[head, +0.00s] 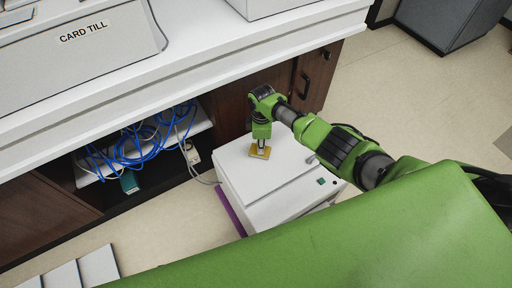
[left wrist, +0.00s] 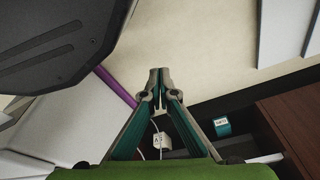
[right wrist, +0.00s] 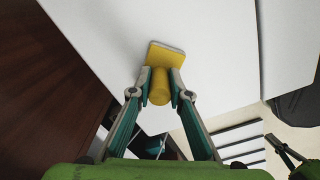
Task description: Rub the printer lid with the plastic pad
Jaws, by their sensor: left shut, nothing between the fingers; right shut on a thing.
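The printer (head: 255,187) is a white box on the floor in the head view, with a flat white lid (head: 242,174) on top. In the right wrist view the pad (right wrist: 166,53) is a flat yellow plate with a round yellow handle (right wrist: 160,88). My right gripper (head: 262,142) is shut on that handle, and the pad appears to lie on the lid (right wrist: 205,50). My left gripper (left wrist: 159,72) is shut and empty, above the floor beside the printer in the left wrist view.
The white counter (head: 180,60) with a "CARD TILL" box (head: 80,45) runs behind the printer. Blue cables (head: 140,145) hang from an open shelf under it. A purple strip (head: 229,212) lies along the printer's left side.

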